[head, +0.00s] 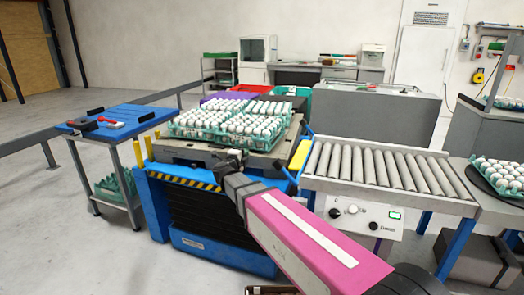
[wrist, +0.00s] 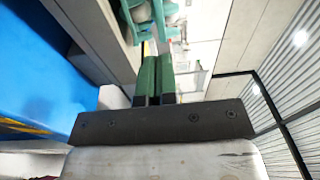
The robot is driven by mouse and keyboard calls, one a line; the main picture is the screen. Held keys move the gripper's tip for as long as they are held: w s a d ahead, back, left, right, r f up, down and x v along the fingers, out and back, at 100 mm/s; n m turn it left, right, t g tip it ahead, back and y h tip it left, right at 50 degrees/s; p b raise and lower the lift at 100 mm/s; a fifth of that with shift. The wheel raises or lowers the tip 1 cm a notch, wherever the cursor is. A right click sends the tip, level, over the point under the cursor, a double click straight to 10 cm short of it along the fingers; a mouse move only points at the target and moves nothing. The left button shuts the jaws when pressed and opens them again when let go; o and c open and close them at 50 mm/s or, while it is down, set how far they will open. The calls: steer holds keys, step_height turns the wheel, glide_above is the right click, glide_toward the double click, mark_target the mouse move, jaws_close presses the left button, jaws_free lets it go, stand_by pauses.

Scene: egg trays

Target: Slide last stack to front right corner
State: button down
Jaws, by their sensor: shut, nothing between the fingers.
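Teal trays of white eggs stand on the worn grey platform (head: 180,152) of a blue lift table. The front left stack (head: 200,121) and front right stack (head: 250,130) are in clear view. In the head view my wrist is at the platform's front edge, right of centre, and hides the fingertips. A teal tray (wrist: 178,30) with eggs shows beyond the fingers in the wrist view.
A roller conveyor (head: 385,165) stands right of the lift. Further right, egg trays (head: 500,175) sit on a dark round plate. A blue-topped cart (head: 120,117) with red and black tools stands on the left. The floor at front left is clear.

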mark_target(260, 145)
steer(key=s+d+f+m+g+h, duration=0.2)
steer(key=s+d, duration=0.1)
steer(key=x, duration=0.4)
steer(key=w+a+x, duration=0.1)
steer(key=x, duration=0.2)
steer(key=a+x, duration=0.1)
steer(key=x, duration=0.3)
steer(key=shift+w+d+r, duration=0.1)
steer(key=shift+w+d, duration=0.05)
steer(key=shift+w, duration=0.8)
steer(key=w, duration=0.3)
steer(key=shift+a, duration=0.4)
steer(key=shift+s, duration=0.15)
